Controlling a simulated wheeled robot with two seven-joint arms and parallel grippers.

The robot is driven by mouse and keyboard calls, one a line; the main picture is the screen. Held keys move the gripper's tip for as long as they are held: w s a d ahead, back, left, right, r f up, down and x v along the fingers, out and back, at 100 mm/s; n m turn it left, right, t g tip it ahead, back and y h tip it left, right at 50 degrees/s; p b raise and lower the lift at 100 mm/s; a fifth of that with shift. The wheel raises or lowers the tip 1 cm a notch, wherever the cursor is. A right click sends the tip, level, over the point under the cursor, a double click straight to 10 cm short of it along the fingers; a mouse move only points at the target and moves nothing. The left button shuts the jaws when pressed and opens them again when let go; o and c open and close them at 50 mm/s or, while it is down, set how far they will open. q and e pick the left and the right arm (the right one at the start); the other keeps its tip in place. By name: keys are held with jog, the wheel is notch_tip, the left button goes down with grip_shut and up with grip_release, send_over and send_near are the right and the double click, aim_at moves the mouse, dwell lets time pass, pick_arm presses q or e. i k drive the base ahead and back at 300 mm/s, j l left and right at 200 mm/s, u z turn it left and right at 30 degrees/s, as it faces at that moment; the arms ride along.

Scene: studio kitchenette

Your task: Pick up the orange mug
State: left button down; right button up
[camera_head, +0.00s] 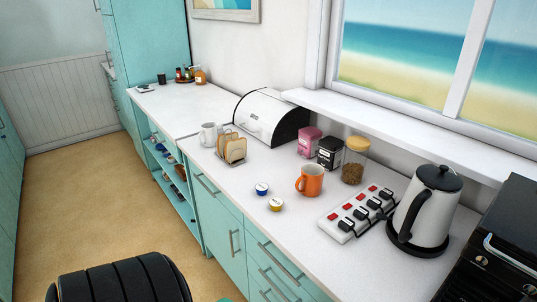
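An orange mug (311,181) stands upright on the white countertop (285,238), in front of the canisters and left of the power strip. Its handle faces left and toward the front. Neither of my grippers is in the head view.
Two small pods, one blue (262,189) and one yellow (275,204), lie left of the mug. A power strip (338,226) with plugs and a kettle (428,210) stand to the right. A glass jar (354,162), a black canister (330,152) and a pink canister (309,141) stand behind. A toast rack (231,148) is further left.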

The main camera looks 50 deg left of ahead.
aim_at(311, 180)
jog(key=u, duration=1.3)
jog(key=i+j, duration=0.1)
jog(key=j, duration=0.35)
jog(key=i+j+z, duration=0.15)
jog(key=j, duration=0.8)
jog(key=i+j+z, duration=0.1)
jog(key=j, duration=0.4)
